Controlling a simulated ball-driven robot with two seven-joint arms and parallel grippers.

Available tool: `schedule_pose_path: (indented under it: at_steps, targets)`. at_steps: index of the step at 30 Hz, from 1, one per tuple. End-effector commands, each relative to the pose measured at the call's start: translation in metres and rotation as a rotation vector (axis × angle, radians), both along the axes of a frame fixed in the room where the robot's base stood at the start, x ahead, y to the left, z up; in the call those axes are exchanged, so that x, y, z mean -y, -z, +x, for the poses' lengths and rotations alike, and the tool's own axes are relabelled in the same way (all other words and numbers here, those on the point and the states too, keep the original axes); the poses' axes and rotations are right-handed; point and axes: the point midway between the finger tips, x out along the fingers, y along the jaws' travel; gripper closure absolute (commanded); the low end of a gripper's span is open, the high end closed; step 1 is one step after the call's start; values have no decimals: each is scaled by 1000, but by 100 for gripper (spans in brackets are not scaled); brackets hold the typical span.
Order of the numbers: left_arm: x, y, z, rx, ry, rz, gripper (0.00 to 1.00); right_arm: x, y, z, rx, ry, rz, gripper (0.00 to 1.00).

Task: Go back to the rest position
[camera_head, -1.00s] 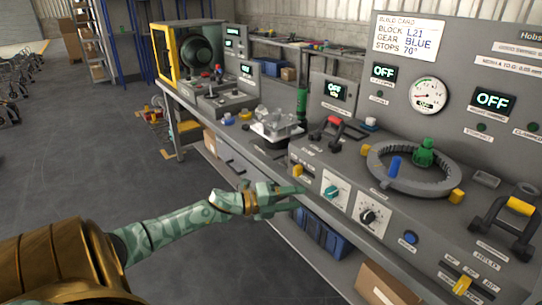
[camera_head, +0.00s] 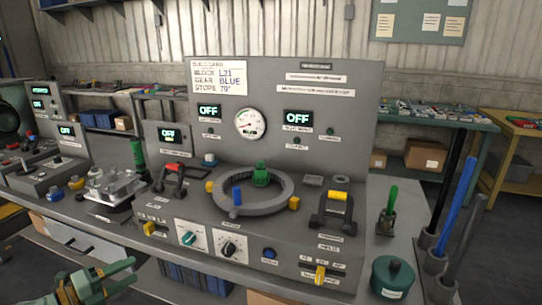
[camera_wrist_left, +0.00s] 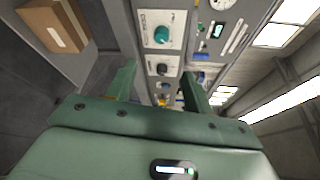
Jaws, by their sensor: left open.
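My left gripper (camera_head: 112,277) is at the lower left of the head view, in front of the bench edge and below the panel. In the left wrist view its two fingers (camera_wrist_left: 160,85) stand apart with nothing held between them. Past them the wrist view shows the panel's teal knob (camera_wrist_left: 162,35) and black knob (camera_wrist_left: 161,69), apart from the fingers. My right gripper does not show in any view.
The grey console (camera_head: 330,262) carries a ring fixture (camera_head: 284,199), a red-topped handle (camera_head: 171,178) and a yellow-topped handle (camera_head: 337,208). A clear-topped block fixture (camera_head: 108,190) stands to its left. A green canister (camera_head: 392,277) and upright tubes stand right. A cardboard box (camera_wrist_left: 55,22) lies below.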

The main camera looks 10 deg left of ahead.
Motion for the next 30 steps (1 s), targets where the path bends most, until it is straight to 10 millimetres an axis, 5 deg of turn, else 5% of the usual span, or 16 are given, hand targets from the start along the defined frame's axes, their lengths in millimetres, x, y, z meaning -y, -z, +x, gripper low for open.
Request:
schedule_pose_path:
  at_steps: [2,5,9,14,17,21,25,30]
  targets:
    - [-4,1,2,-19,-26,-23,48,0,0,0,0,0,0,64]
    - [-39,21,5,-99,-185,-102,48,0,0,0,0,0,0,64]
    - [-89,113,-29,-306,-514,-311,48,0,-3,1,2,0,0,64]
    - [-99,235,-113,-561,-859,-524,48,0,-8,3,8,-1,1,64]
    - [-82,299,-177,-715,-1042,-617,48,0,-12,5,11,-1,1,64]
    - [-32,371,-273,-930,-1262,-705,48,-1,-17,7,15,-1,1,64]
    - [34,415,-364,-1130,-1424,-749,48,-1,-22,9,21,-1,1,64]
    - [128,438,-454,-1350,-1529,-771,48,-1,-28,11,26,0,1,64]
